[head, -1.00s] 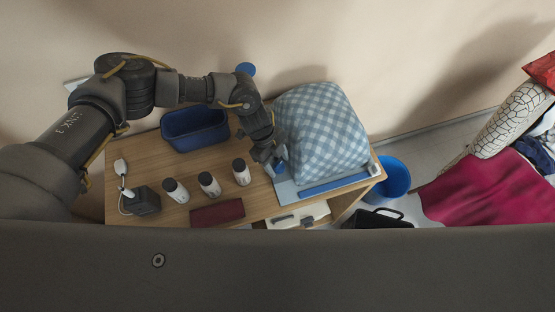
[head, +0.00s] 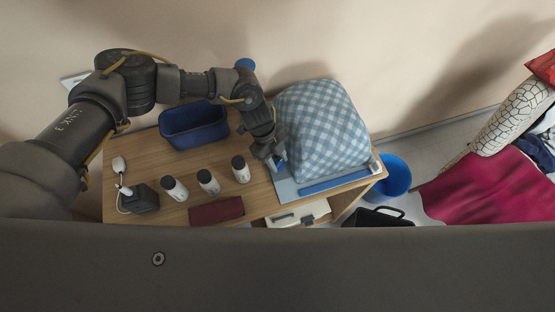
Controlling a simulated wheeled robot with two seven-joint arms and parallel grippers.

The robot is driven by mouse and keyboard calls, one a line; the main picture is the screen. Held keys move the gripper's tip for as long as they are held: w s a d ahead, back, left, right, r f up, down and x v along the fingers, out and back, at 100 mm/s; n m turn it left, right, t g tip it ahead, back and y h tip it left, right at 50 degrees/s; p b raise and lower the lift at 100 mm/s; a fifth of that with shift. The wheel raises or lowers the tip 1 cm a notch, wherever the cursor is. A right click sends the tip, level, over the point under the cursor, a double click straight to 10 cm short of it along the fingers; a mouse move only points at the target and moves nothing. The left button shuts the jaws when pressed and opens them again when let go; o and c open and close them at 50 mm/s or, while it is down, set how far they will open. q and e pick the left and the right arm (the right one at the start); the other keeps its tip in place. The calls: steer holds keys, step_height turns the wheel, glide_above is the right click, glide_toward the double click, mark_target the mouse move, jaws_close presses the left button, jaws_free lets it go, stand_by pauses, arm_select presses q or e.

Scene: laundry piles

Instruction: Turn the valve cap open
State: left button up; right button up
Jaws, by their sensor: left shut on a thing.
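My left gripper (head: 274,161) reaches down over the table beside the left edge of a blue-and-white checked, cushion-like bundle (head: 319,130). It is shut on a small blue piece (head: 281,166), which looks like the valve cap. The fingers hide most of it, so I cannot tell how far it is turned. The bundle sits on a light blue base (head: 286,190) with a darker blue bar along its front. My right gripper is not in view.
The wooden table (head: 142,165) holds a dark blue bin (head: 193,126), several white bottles with dark caps (head: 208,182), a dark red book-like item (head: 216,210) and a black box with a cable (head: 140,199). A blue bucket (head: 393,178) stands on the floor at right.

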arm_select(q)
steer(key=m+b, duration=0.1)
steer(key=b, duration=0.1)
steer(key=m+y+b, duration=0.1)
steer(key=m+b, duration=0.1)
steer(key=b, duration=0.1)
steer(key=m+g+b, duration=0.1)
steer(key=b, duration=0.1)
steer(key=shift+w+d+f+m+b, duration=0.15)
steer(key=shift+f+m+b, duration=0.15)
steer(key=shift+m, duration=0.1)
steer(key=shift+r+m+y+b, duration=0.25)
steer(key=shift+m+y+b, duration=0.35)
steer(key=shift+m+b, duration=0.4)
steer(key=o, duration=1)
steer(key=shift+g, duration=0.3)
steer(key=shift+r, duration=0.1)
steer(key=b+v, duration=0.2)
steer(key=v, duration=0.8)
steer(key=shift+w+r+b, duration=0.1)
steer(key=shift+r+b, duration=0.25)
